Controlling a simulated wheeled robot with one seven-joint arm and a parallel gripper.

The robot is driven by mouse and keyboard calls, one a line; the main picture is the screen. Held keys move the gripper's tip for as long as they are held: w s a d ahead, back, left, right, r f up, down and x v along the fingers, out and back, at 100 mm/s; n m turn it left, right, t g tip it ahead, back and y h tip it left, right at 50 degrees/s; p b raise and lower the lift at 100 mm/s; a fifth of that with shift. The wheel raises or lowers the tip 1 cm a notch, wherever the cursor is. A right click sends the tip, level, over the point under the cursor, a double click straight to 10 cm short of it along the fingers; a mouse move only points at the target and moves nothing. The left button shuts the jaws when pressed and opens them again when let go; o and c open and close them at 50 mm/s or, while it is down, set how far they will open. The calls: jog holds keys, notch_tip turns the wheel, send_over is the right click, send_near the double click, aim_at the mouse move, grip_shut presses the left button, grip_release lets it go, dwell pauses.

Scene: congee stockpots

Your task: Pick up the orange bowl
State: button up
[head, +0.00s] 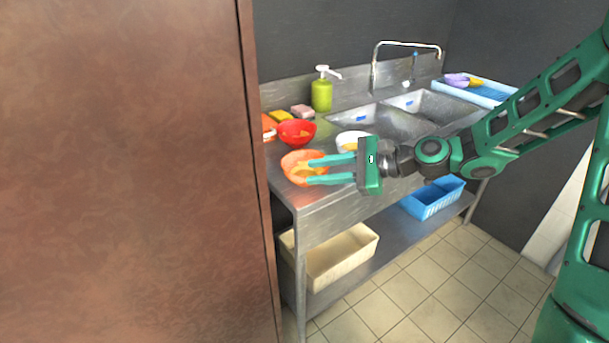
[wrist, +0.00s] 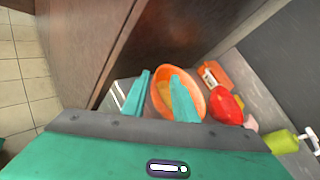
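The orange bowl (head: 293,160) sits on the left end of the steel sink counter, near its front edge. It also shows in the wrist view (wrist: 183,73), just past my fingers, with yellowish contents inside. My gripper (head: 313,171) is open, its two teal fingers apart. In the head view the fingertips overlap the right part of the bowl. In the wrist view one finger (wrist: 137,92) lies beside the bowl's rim and the other finger (wrist: 184,99) covers part of the bowl. I cannot tell whether either finger touches it.
A red bowl (head: 297,132) stands behind the orange bowl, and a white bowl (head: 353,139) to the right. A green soap bottle (head: 321,94) and sponges (head: 301,111) are at the back. A tall brown panel (head: 130,170) stands close on the left. Bins (head: 343,257) sit below.

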jog(key=x, duration=0.4)
jog(key=shift+s+a+f, duration=0.1)
jog(key=shift+s+f, duration=0.05)
jog(key=shift+f, duration=0.2)
grip_shut()
jog(key=shift+r, duration=0.1)
